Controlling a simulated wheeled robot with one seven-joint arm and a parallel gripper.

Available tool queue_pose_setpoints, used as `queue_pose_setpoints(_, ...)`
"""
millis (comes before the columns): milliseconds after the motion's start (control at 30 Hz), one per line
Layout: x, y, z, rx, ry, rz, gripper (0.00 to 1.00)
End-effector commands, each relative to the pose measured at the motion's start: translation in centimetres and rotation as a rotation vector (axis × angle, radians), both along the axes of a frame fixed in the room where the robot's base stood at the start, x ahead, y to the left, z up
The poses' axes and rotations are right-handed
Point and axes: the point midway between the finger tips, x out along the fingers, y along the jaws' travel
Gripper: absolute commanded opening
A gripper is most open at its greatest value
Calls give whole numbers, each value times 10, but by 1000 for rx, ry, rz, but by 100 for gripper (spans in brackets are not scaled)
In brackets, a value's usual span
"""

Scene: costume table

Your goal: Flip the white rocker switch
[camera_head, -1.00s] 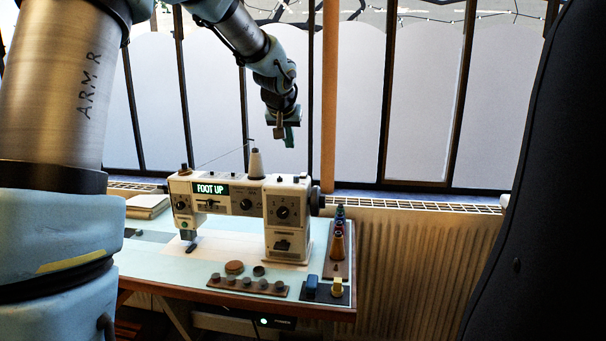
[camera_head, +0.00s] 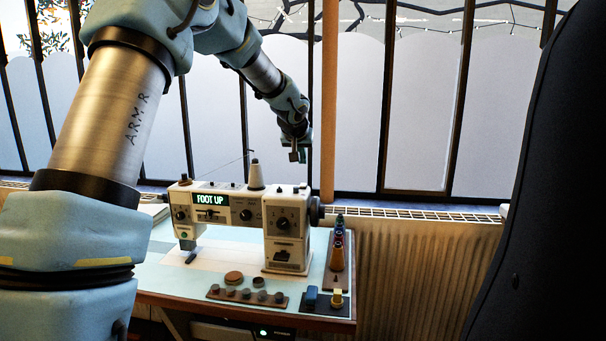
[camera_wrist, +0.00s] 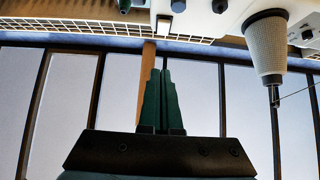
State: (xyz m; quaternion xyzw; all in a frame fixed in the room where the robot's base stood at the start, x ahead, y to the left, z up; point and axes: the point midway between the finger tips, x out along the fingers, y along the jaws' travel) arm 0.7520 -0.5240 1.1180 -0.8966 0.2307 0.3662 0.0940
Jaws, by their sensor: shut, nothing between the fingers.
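The white sewing machine (camera_head: 228,205) stands on the table with a "FOOT UP" display and several dials on its front. My gripper (camera_head: 297,155) is in the air above and behind the machine's right end, touching nothing. In the wrist view its dark green fingers (camera_wrist: 160,90) are together and empty. The thread cone (camera_head: 255,176) on top of the machine also shows in the wrist view (camera_wrist: 268,55).
The table (camera_head: 160,275) holds a strip of brown knobs (camera_head: 247,296), a round brown disc (camera_head: 234,278), blue and yellow pieces (camera_head: 337,298) and a rack of thread cones (camera_head: 337,250). Barred windows and a radiator (camera_head: 420,265) stand behind. A dark panel (camera_head: 540,200) blocks the right side.

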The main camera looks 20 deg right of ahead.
Motion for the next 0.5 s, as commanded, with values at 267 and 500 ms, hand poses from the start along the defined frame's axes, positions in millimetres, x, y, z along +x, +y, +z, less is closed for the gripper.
queue_pose_setpoints(267,21,-12,-41,3,2,-2,0)
queue_pose_setpoints(500,21,-12,-62,1,-1,-1,0)
